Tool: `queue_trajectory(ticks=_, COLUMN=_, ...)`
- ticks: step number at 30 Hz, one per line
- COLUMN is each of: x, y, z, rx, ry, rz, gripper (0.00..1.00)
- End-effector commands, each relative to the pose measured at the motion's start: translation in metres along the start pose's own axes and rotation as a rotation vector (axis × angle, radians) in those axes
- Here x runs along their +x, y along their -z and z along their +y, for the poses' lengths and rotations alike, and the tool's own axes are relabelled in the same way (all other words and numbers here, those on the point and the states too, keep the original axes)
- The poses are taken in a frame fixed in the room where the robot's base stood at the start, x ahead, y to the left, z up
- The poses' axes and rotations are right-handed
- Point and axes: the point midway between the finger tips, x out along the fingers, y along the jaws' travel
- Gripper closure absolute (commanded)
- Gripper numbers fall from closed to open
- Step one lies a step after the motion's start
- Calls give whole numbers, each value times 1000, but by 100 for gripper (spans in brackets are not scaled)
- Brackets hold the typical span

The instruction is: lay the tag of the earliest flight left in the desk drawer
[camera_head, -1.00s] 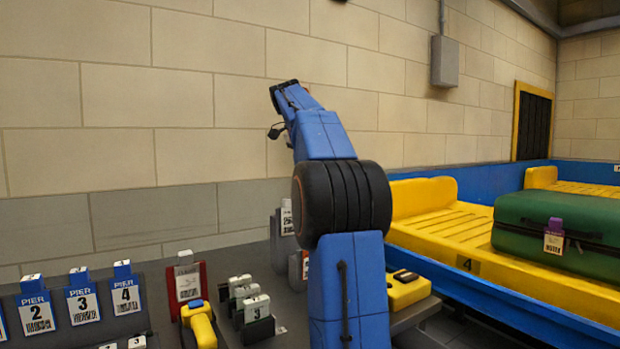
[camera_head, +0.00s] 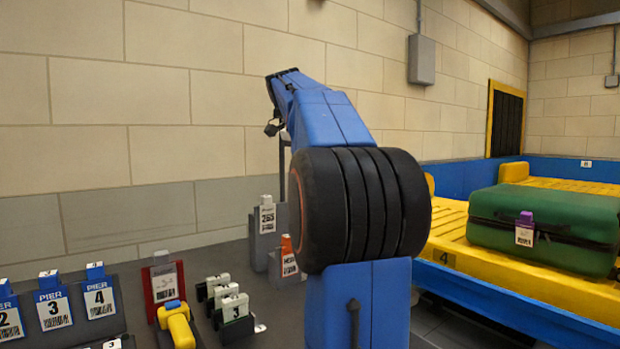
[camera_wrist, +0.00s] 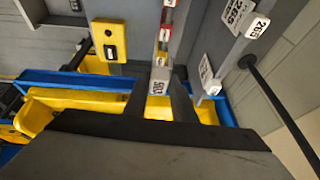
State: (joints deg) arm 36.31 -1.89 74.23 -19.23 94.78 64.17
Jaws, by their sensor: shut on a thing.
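My gripper (camera_wrist: 160,102) shows in the wrist view, its two dark fingers shut on a small tag (camera_wrist: 158,84) with a pale face and dark print, too small to read surely. In the head view my gripper is hidden behind my blue arm. A tag marked 263 (camera_head: 267,218) stands in a grey holder at the desk's back, and an orange-topped tag (camera_head: 289,258) stands beside it. The pale holders with tags also show at the right of the wrist view (camera_wrist: 258,27). I cannot make out the desk drawer in either view.
Pier tags (camera_head: 99,298) stand in a dark rack at left. Near them are a red holder (camera_head: 166,288), a yellow scanner (camera_head: 179,328) and several small numbered blocks (camera_head: 235,308). A green suitcase (camera_head: 560,232) lies on the yellow conveyor. A yellow box (camera_wrist: 110,40) shows in the wrist view.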

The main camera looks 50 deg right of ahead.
Motion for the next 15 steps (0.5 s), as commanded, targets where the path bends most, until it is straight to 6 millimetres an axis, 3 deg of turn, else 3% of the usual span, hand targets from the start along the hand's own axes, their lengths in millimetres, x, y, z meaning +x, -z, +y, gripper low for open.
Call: queue_trajectory(ticks=15, x=-9, y=4, z=-1, rx=1, ry=0, rz=0, gripper=100)
